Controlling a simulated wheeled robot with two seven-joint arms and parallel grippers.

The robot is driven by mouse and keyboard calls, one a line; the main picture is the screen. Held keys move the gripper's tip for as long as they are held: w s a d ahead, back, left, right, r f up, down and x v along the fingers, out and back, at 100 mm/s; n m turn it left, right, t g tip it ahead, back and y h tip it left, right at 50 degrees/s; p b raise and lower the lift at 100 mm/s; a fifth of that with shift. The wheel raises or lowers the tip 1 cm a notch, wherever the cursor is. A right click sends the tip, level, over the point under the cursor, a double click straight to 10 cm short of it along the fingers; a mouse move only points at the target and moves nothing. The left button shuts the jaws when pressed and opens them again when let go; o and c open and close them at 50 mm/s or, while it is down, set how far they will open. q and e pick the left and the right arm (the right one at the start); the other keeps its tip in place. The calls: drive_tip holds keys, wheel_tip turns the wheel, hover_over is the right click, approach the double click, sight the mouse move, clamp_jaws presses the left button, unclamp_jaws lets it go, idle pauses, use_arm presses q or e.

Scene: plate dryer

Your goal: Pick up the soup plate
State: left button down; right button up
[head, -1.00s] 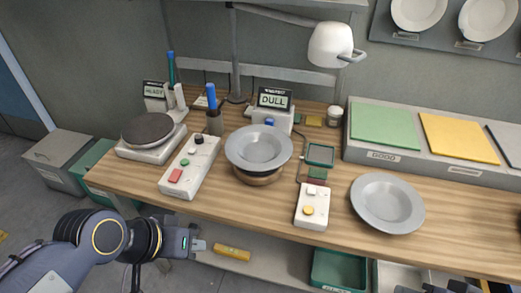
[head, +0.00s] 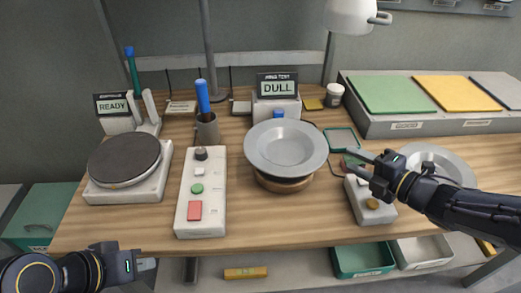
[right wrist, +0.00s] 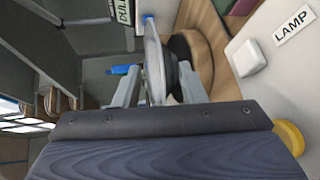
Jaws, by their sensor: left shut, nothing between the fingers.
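A grey soup plate (head: 286,143) rests on a round wooden stand (head: 286,184) in the middle of the table. My right gripper (head: 347,160) is just right of its rim, open, with two fingers spread. In the right wrist view the plate (right wrist: 153,60) shows edge-on in the gap between the fingers (right wrist: 155,90); I cannot tell whether they touch it. A second grey plate (head: 452,162) lies on the table at the right, partly hidden by my right arm. My left gripper (head: 147,264) is shut and empty, low at the table's front left.
A white button box (head: 202,215) stands left of the stand, and a lamp box (head: 362,203) lies close under my right gripper. A "DULL" display (head: 277,86) is behind the plate. A hotplate (head: 125,160) is at the left. A lamp head (head: 350,15) hangs above.

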sight(324, 152)
drive_tip(key=shift+n+y, duration=0.5)
drive_tip(key=shift+n, duration=0.1)
drive_tip(key=x, duration=0.3)
drive_tip(key=a+x, duration=0.1)
drive_tip(key=x, duration=0.1)
drive_tip(key=s+x, duration=0.1)
drive_tip(key=x, duration=0.2)
drive_tip(key=shift+w+a+f, duration=0.15)
drive_tip(key=shift+a+f, duration=0.25)
drive_tip(key=shift+f, duration=0.05)
drive_tip(key=shift+c, duration=0.3)
clamp_jaws()
drive_tip(key=shift+r, duration=0.1)
